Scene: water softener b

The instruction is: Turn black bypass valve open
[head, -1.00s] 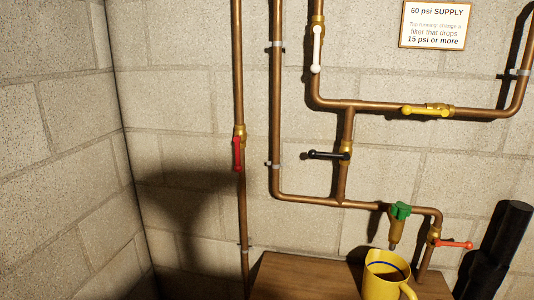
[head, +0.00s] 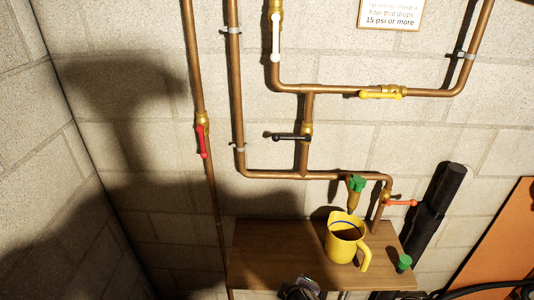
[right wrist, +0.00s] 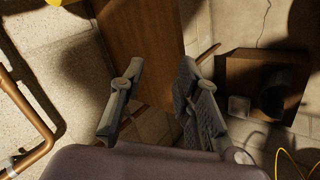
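The black bypass valve handle (head: 288,137) lies horizontally, pointing left from its brass body on a short vertical copper pipe (head: 304,155). That pipe links the upper and lower horizontal runs, so the handle is crosswise to it. Nothing touches the handle. In the right wrist view, my right gripper (right wrist: 160,85) has its two fingers apart with nothing between them. A dark gripper-like part (head: 302,288) shows at the bottom of the head view, by the shelf's front edge and well below the valve; I cannot tell for sure which arm it belongs to. My left gripper is not identifiable.
A wooden shelf (head: 275,255) under the pipes holds a yellow jug (head: 345,240) and a small green item (head: 403,262). Red (head: 203,140), white (head: 276,37), yellow (head: 380,95) and orange (head: 400,203) handles are nearby. A black cylinder (head: 437,200) stands right.

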